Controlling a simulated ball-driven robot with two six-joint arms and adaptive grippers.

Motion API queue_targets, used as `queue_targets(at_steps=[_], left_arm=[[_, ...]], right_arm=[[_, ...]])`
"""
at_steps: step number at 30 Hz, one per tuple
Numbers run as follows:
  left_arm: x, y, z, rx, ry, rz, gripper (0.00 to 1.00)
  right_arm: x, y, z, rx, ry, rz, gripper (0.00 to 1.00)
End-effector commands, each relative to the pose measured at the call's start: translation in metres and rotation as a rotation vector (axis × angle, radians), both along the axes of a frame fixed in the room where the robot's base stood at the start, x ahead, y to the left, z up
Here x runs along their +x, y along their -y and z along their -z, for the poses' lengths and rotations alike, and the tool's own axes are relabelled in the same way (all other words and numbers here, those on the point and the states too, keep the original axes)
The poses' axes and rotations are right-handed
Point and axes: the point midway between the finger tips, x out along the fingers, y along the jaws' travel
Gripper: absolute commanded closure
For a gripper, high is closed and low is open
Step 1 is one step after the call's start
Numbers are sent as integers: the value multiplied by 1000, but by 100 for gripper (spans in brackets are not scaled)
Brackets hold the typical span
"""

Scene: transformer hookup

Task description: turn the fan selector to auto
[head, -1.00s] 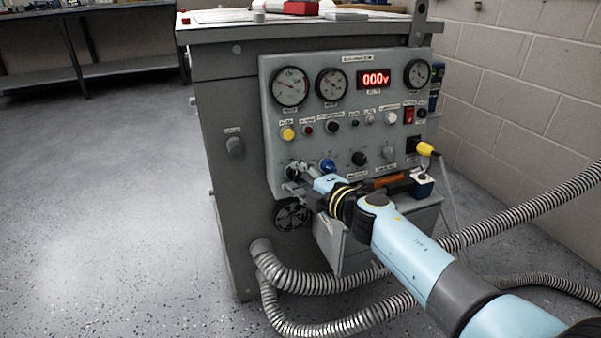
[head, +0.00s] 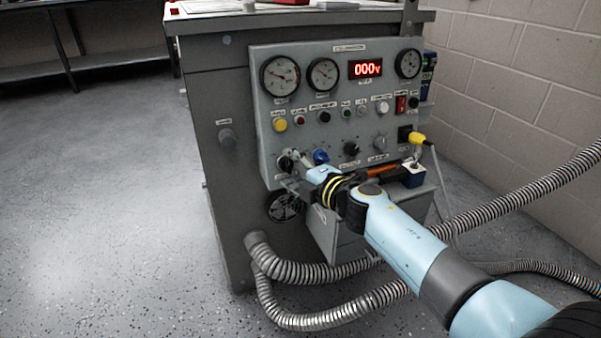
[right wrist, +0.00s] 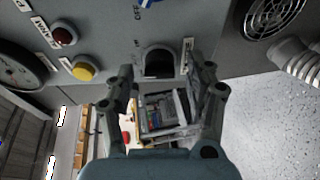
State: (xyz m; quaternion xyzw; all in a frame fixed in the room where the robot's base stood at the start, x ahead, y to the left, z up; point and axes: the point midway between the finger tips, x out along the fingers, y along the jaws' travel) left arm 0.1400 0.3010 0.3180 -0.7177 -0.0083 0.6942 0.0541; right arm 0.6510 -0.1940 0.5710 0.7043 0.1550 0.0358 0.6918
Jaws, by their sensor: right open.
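A dark rotary knob (head: 286,163) sits at the lower left of the grey control panel (head: 262,120). I take it for the fan selector, but its label is too small to read. My right gripper (head: 293,171) is at this knob, its fingers spread. In the right wrist view, the knob (right wrist: 158,62) shows between the two open fingers (right wrist: 165,76), apart from both. Which way it points is unclear. My left gripper is not in view.
A blue knob (head: 321,156) is close to the right of my gripper. A yellow button (head: 279,125) and gauges are above. A fan grille (head: 284,206) and ribbed hoses (head: 320,270) are below. The floor at left is clear.

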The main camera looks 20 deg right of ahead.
Motion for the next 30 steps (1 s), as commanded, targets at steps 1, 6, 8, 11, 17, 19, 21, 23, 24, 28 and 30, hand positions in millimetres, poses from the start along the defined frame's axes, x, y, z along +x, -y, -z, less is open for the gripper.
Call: queue_targets(at_steps=[1,6,8,11,17,19,21,23,24,28,30], left_arm=[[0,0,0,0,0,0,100],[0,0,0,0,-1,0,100],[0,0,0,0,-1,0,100],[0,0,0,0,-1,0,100],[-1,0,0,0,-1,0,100],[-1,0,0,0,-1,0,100],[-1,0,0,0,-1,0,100],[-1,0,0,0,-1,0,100],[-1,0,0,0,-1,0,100],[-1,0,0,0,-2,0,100],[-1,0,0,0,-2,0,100]], right_arm=[[-4,1,0,-2,0,0,46],[-33,10,-3,-5,-2,-1,46],[-47,13,-6,-4,-2,-1,46],[-69,19,-10,-4,-2,-1,46],[-101,28,-15,-2,-3,0,46],[-107,30,-17,-1,-3,0,46],[-111,31,-18,0,-2,-1,46],[-112,32,-19,0,-1,-1,46],[-112,32,-19,0,-1,0,46],[-112,32,-19,0,-1,0,46],[-112,32,-18,-1,-2,0,46]])
